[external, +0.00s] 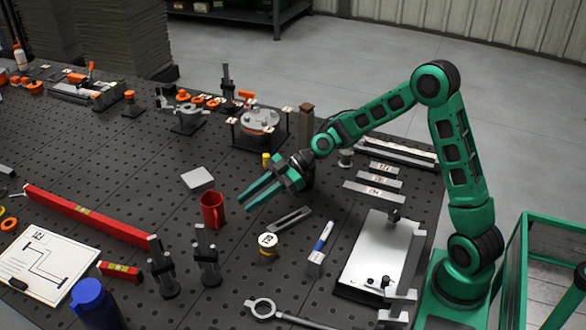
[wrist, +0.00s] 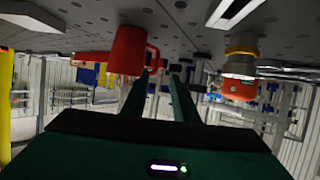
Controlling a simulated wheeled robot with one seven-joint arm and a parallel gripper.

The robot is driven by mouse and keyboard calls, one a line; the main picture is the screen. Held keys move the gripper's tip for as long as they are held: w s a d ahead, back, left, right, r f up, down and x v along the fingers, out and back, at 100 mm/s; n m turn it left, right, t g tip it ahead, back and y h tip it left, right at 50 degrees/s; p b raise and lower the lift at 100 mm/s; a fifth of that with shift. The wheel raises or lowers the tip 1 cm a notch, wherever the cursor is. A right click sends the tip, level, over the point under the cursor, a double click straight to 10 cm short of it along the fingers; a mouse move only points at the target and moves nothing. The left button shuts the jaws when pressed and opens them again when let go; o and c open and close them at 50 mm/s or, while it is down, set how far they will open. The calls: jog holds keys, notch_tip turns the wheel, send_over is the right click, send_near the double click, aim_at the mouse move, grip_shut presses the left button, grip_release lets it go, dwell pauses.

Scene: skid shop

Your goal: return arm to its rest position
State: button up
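My green arm reaches from its base at the right over the perforated dark table (external: 330,210). My gripper (external: 244,202) is held above the table near its middle, fingers pointing left and slightly down. Its two fingers are apart with nothing between them; they also show apart in the wrist view (wrist: 159,78). A red mug (external: 212,210) stands just left of the fingertips in the external view. The mug also shows in the wrist view (wrist: 127,50), where the table surface is at the top.
A labelled yellow-and-white roll (external: 268,243), a blue-and-white marker (external: 324,236) and a silver plate (external: 375,255) lie nearer my base. A long red level (external: 85,214) and black clamps (external: 207,258) are at the left. A round metal fixture (external: 259,124) stands behind the gripper.

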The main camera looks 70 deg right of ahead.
jog(key=shift+s+d+r, duration=0.1)
jog(key=shift+s+d, duration=0.05)
jog(key=shift+d, duration=0.05)
